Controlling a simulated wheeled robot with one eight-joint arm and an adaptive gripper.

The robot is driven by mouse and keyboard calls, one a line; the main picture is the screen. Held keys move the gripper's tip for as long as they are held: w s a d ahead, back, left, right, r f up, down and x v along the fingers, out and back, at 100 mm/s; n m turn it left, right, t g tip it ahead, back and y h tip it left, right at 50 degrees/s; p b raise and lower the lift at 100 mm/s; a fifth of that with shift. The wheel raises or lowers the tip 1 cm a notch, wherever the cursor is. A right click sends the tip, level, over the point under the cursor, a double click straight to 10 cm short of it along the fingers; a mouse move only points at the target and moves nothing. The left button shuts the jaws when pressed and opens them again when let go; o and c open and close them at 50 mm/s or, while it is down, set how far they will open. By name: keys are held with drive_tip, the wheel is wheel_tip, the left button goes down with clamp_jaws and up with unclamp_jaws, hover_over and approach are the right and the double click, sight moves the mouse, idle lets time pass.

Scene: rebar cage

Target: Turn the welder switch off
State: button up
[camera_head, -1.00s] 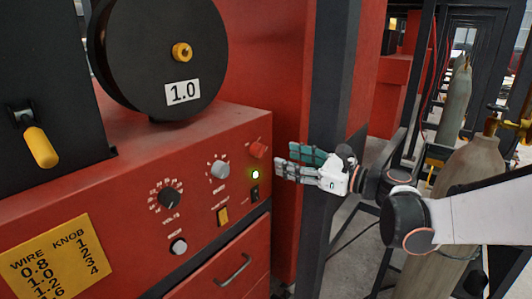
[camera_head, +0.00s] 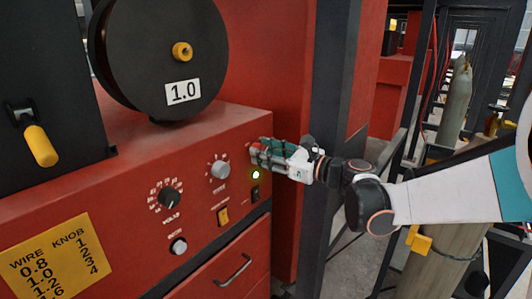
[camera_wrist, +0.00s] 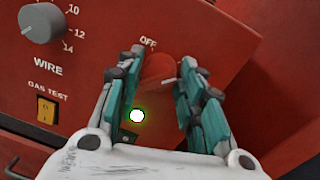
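The red welder switch knob (camera_wrist: 158,70) is on the right end of the red welder panel (camera_head: 130,215), beside an "OFF" label in the wrist view. A lit green lamp (camera_head: 256,175) is just below it; it also shows in the wrist view (camera_wrist: 137,115). My gripper (camera_head: 260,153) is at the knob and hides most of it in the head view. In the wrist view my open fingers (camera_wrist: 162,60) stand on either side of the knob, with visible gaps. I cannot tell whether either finger touches it.
The grey wire knob (camera_head: 220,170), black volts knob (camera_head: 169,197) and yellow gas test switch (camera_head: 223,214) are left of my gripper. A dark upright post (camera_head: 332,130) stands just behind my wrist. A gas cylinder (camera_head: 440,265) stands at the right.

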drive_tip(key=c, duration=0.3)
drive_tip(key=shift+n, duration=0.3)
drive_tip(key=shift+s+a+n+h+b, duration=0.1)
drive_tip(key=shift+n+h+b, duration=0.15)
drive_tip(key=shift+n, duration=3.9)
drive_tip(key=shift+s+n+h+b, duration=0.1)
drive_tip(key=shift+n+h+b, duration=0.15)
drive_tip(key=shift+n, duration=3.9)
